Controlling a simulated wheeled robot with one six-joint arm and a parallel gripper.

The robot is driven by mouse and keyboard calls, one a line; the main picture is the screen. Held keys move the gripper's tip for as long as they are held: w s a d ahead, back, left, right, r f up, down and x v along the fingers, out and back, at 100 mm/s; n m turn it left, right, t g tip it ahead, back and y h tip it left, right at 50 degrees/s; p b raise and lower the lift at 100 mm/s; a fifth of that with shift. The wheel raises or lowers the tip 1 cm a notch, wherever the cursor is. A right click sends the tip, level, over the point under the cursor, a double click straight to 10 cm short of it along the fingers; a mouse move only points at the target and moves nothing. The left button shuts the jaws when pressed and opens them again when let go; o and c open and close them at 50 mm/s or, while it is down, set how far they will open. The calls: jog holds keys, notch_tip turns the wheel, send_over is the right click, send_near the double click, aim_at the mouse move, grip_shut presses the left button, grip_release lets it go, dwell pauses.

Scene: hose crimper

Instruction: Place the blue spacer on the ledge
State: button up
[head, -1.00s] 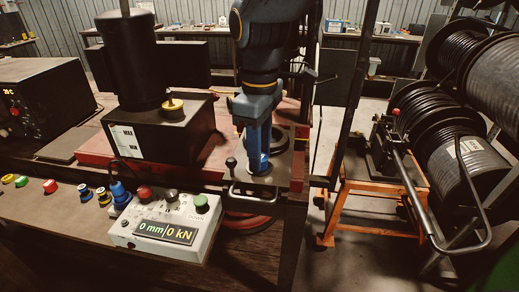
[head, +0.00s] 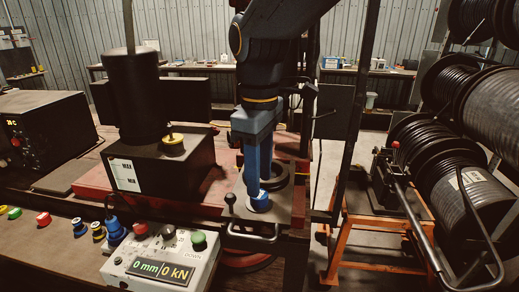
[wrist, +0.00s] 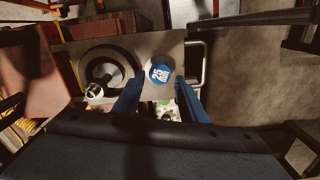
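The blue spacer (head: 259,203) sits on the grey ledge (head: 236,207), right below my gripper's fingertips in the head view. In the wrist view the spacer (wrist: 160,73), a blue disc with white lettering on top, appears to lie flat on the ledge plate (wrist: 143,44). It is to the right of a round dark ring. My gripper (wrist: 158,88) is open in the wrist view. Its two blue fingers stand apart with a gap on each side of the spacer. The gripper points down in the head view (head: 253,184).
The dark ring (head: 274,175) lies just behind. A control box (head: 165,258) stands in front. Other small ringed pieces (head: 79,227) sit on the bench at left.

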notch_tip(320, 180, up, 8)
jog(key=b, duration=0.1)
jog(key=shift+r+b, duration=0.25)
jog(key=shift+b, duration=0.15)
jog(key=shift+s, duration=0.1)
